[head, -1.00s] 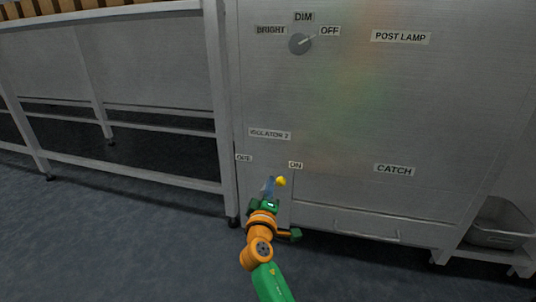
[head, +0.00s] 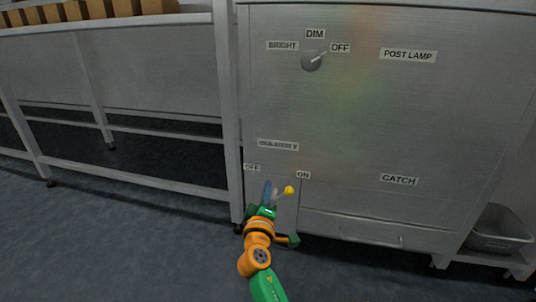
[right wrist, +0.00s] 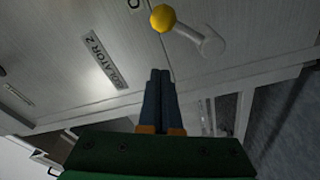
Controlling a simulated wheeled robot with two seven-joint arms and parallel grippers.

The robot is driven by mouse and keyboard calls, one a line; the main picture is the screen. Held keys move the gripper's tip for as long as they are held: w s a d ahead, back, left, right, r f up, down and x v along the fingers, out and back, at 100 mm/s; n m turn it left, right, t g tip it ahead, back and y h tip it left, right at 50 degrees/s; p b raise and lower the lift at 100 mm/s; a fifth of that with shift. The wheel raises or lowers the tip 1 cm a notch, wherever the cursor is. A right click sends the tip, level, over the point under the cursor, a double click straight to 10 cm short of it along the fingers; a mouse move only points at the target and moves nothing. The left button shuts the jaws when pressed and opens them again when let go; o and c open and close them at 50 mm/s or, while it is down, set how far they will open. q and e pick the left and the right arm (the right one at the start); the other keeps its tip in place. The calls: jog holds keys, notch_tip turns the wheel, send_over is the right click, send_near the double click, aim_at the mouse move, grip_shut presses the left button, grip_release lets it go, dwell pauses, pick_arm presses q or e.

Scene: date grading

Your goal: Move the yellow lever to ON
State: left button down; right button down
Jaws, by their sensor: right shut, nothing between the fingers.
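The yellow lever has a round yellow knob (head: 289,190) on a short grey arm, low on the metal cabinet front. The knob is below and slightly left of the ON label (head: 303,175), and well right of the OFF label (head: 252,167). In the right wrist view the yellow knob (right wrist: 162,18) is at the top, its grey arm running down to the right. My right gripper (head: 267,186) is shut and empty, just left of the knob. Its blue fingers (right wrist: 161,76) are together and look apart from the lever. My left gripper is out of view.
An ISOLATOR 2 label (head: 278,146) is above the lever. A grey dial (head: 312,61) is higher up, its pointer towards OFF. A CATCH panel (head: 399,180) is to the right. A metal table (head: 150,178) stands left, a metal tub (head: 497,232) right.

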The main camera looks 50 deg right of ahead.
jog(key=v, duration=0.7)
jog(key=shift+s+a+f, duration=0.2)
jog(key=shift+s, duration=0.05)
